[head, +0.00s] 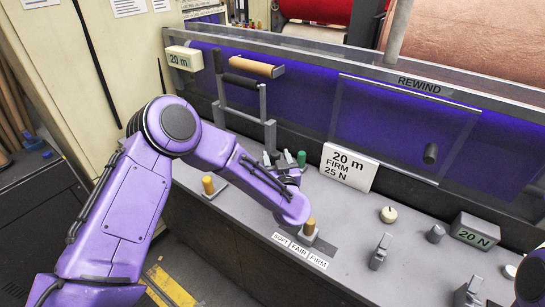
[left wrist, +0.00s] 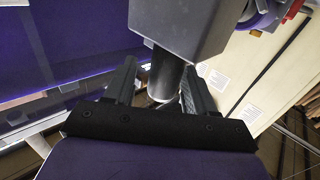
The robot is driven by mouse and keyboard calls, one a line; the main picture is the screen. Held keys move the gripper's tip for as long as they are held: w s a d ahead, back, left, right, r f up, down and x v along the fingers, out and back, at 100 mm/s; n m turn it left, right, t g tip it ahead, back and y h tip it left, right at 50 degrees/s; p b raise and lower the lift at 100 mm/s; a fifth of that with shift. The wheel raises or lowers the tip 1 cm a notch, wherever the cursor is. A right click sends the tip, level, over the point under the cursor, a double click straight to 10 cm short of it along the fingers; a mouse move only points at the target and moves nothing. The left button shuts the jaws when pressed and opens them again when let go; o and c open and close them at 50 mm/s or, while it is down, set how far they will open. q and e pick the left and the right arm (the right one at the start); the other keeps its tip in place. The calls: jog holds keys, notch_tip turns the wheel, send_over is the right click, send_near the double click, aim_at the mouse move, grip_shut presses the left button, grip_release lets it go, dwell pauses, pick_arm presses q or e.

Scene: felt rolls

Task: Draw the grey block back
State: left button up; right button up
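A dark grey block (left wrist: 180,28) fills the upper middle of the left wrist view. A short dark cylinder (left wrist: 165,72) juts from it toward my left gripper. My left gripper (left wrist: 160,82) has its two black fingers on either side of this cylinder, with a narrow gap on the left side, so it looks open around it. In the head view my left gripper (head: 285,164) is over the grey console, near the foot of the upright lever frame (head: 270,135). I cannot clearly pick out the held-between cylinder there. My right gripper is not in view.
The console (head: 350,240) carries a wooden-topped knob (head: 309,227), another knob (head: 208,185), a "20 m FIRM 25 N" card (head: 348,167) and a "20 N" box (head: 475,231). Purple felt (head: 305,100) and a "REWIND" panel (head: 405,130) stand behind.

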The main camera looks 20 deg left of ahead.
pick_arm(q)
jog(key=shift+w+d+r, duration=0.1)
jog(key=shift+d, duration=0.05)
jog(key=shift+s, duration=0.25)
jog(key=b+v, duration=0.3)
jog(key=v, duration=0.7)
jog(key=shift+d, duration=0.1)
